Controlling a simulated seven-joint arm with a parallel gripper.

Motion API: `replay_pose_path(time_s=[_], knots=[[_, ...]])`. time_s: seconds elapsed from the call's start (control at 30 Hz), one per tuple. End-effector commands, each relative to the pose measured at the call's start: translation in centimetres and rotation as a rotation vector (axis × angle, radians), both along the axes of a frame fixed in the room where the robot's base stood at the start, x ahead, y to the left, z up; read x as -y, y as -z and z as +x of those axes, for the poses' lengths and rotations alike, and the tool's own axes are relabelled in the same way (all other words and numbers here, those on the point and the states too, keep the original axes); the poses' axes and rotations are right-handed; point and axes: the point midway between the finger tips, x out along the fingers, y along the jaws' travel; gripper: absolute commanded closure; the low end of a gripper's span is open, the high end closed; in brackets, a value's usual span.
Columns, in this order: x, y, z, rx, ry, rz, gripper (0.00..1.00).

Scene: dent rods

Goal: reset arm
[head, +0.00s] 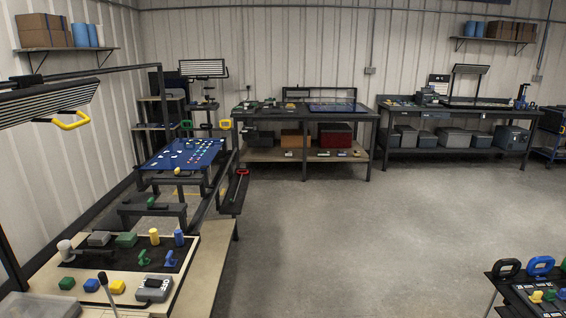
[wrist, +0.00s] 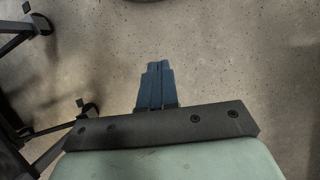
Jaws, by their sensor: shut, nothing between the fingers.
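My gripper (wrist: 157,84) shows in the wrist view, pointing at the bare concrete floor. Its two blue fingers are pressed together with nothing between them. The dark mount and pale green wrist housing fill the lower part of that view. My arm and gripper do not show in the head view.
A bench (head: 217,262) with coloured blocks and a grey device (head: 154,288) stands at the lower left. A blue perforated panel (head: 185,154) lies behind it. Workbenches line the back wall. A tool stand (head: 507,284) is at the lower right. The middle floor (head: 350,230) is clear.

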Motion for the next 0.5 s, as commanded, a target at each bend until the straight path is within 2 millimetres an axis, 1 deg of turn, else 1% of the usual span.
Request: replay_pose_path(time_s=[0.03,0.2,0.3,0.4,0.5], knots=[[-1.1,0.4,-2.4,-0.028,-0.022,0.009,1.00],[-3.7,1.8,-8.5,-0.107,-0.084,0.036,1.00],[-4.8,2.3,-11.9,-0.150,-0.119,0.048,1.00],[-5.6,2.5,-14.7,-0.187,-0.147,0.059,1.00],[-6.1,2.6,-16.7,-0.213,-0.166,0.065,1.00]])
